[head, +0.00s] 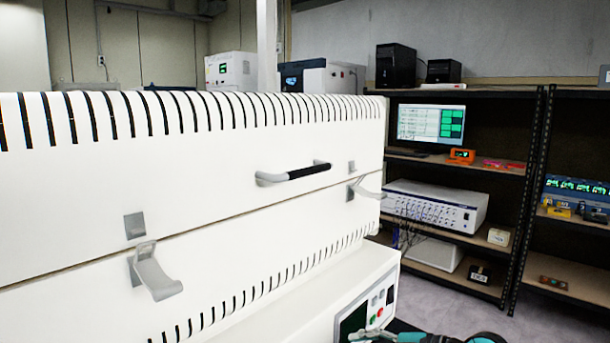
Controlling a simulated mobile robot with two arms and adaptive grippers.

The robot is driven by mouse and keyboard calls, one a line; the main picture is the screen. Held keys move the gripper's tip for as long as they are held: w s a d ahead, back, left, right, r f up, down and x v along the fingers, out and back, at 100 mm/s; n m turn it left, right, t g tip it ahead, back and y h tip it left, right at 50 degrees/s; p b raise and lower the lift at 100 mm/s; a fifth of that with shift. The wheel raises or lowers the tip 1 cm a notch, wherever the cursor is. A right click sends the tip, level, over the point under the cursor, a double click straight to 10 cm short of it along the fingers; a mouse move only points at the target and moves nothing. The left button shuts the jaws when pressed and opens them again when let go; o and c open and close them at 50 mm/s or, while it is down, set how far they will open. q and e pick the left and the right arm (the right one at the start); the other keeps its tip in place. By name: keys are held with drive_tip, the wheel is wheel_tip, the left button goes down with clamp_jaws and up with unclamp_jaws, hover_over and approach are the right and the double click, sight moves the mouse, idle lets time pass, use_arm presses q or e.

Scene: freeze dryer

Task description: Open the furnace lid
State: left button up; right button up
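The white furnace fills the left and middle of the head view. Its lid (110,195) is down on the furnace body (240,270), with a thin seam between them. A black-gripped handle (295,173) is on the lid's front. A grey left latch (155,273) and right latch (365,191) stick outward, apart from their catches (135,226) (351,166) on the lid. My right gripper (372,335) shows only in part at the bottom edge, below the control panel, touching no handle or latch; its finger opening is unclear. My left gripper is out of view.
A control panel (368,312) with buttons is on the furnace's lower front right. Black shelving (525,190) at right holds a monitor (432,123), a white instrument (435,204) and small boxes. Grey floor (470,305) shows between furnace and shelves.

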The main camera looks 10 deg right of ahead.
wheel_tip(320, 180, up, 16)
drive_tip(key=w+d+n+t+y, duration=0.1)
drive_tip(key=w+d+n+y, duration=0.15)
drive_tip(key=n, duration=0.35)
drive_tip(key=n+y, duration=0.5)
drive_tip(key=n, duration=0.1)
approach(309, 173)
drive_tip(key=p+x, duration=0.6)
drive_tip(key=x, duration=0.4)
drive_tip(key=shift+w+a+p, duration=0.2)
drive_tip(key=shift+a+p, duration=0.1)
drive_tip(key=shift+a, duration=0.05)
clamp_jaws()
